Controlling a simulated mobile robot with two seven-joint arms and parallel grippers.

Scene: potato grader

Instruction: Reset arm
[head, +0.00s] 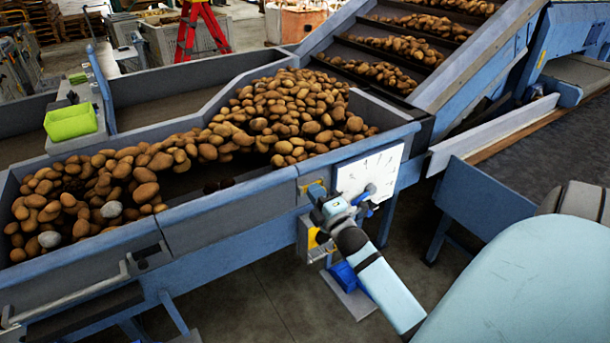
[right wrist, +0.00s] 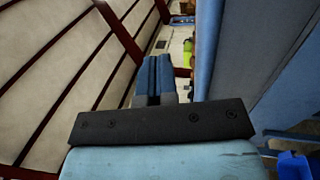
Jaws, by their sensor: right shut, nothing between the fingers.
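My right gripper (head: 364,200) is in front of the white marked dial plate (head: 382,168) on the side of the potato grader (head: 230,212). Its fingers are together with nothing between them. The right wrist view shows the shut blue fingers (right wrist: 154,76) pointing away from the wrist. A dark knob or pointer on the plate shows close to the fingertips; I cannot tell whether they touch. My left gripper is not in view.
Potatoes (head: 290,110) lie in the grader's trough, with pale lumps (head: 49,239) at its left end. A sloped conveyor (head: 440,70) rises at the right. A blue box (head: 349,276) is low beneath the dial.

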